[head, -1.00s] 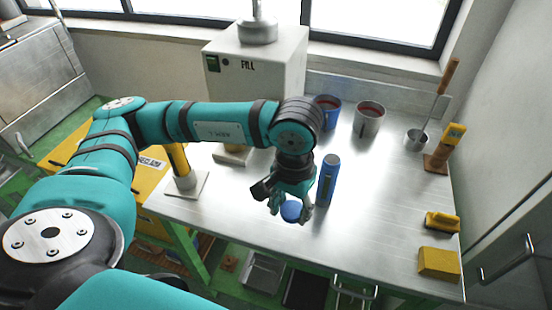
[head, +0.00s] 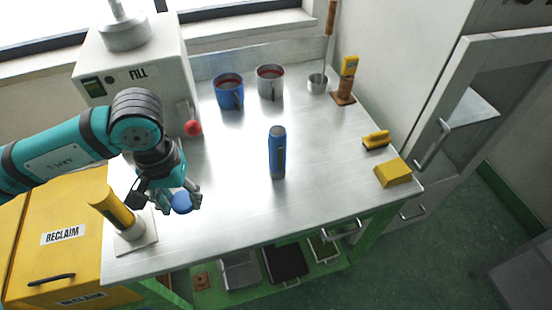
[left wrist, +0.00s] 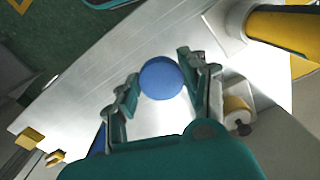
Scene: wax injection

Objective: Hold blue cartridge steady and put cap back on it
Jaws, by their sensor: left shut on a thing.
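The blue cartridge (head: 277,155) stands upright on the middle of the steel table, with a dark strip on its side. My left gripper (head: 178,201) is to the left of the cartridge and apart from it, above the table's front left part. It is shut on a round blue cap (head: 181,203). In the left wrist view the cap (left wrist: 161,78) sits between the two fingertips, flat face showing. A blue piece at the lower left of that view is mostly hidden by the finger. My right gripper is not in view.
A yellow cylinder (head: 118,213) on a flat base stands close to my left gripper. The FILL machine (head: 134,65), a blue mug (head: 229,92) and a grey mug (head: 270,82) stand behind. A yellow block (head: 393,173) lies at right. The table around the cartridge is clear.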

